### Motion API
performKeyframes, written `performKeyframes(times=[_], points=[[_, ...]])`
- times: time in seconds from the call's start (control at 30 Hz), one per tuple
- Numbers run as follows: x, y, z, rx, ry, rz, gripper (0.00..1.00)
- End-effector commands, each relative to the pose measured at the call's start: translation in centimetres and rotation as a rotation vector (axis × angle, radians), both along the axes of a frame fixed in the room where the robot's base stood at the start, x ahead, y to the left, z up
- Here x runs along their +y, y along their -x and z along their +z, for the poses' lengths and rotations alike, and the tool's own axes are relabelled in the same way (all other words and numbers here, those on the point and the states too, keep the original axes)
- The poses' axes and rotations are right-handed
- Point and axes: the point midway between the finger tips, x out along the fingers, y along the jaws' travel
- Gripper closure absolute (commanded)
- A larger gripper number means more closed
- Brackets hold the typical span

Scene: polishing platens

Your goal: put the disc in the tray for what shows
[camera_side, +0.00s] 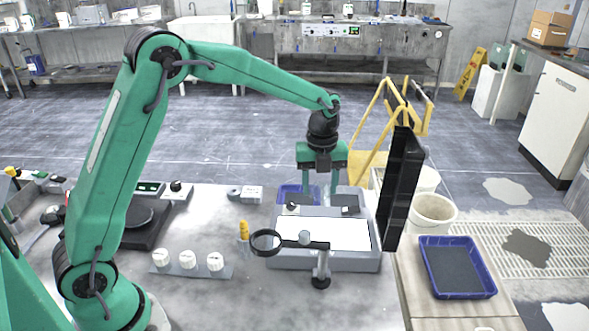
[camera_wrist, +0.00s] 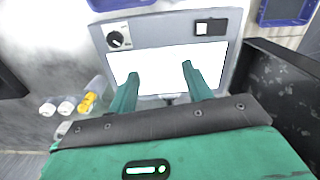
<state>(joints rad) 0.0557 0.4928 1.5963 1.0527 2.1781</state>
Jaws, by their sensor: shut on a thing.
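My gripper (camera_side: 321,192) points down above the back of a light box (camera_side: 282,262) with a bright white panel. In the wrist view my two green fingers (camera_wrist: 158,80) stand apart in front of that lit panel (camera_wrist: 150,66). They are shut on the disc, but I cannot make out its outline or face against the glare. One blue tray (camera_side: 458,266) with a dark floor lies at the right. Another blue tray (camera_side: 289,190) is partly hidden behind the light box. Blue trays also show at the top of the wrist view, at left (camera_wrist: 120,4) and right (camera_wrist: 285,10).
A magnifier on a stand (camera_side: 266,243) is in front of the light box. A tall black panel (camera_side: 402,190) stands between the box and the right tray. A white bucket (camera_side: 433,220) is behind that tray. White-capped bottles (camera_side: 188,260) and a yellow-topped item (camera_side: 244,229) are at left.

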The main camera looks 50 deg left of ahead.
Motion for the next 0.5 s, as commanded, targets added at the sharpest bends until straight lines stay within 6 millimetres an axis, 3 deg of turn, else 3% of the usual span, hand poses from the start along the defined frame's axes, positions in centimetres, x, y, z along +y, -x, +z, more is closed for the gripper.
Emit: performKeyframes(times=[0.13,0.5], points=[[1.6,-0.9,-0.9,0.000,0.000,0.094,0.79],[2.8,-1.3,-1.6,0.000,0.000,0.116,0.79]])
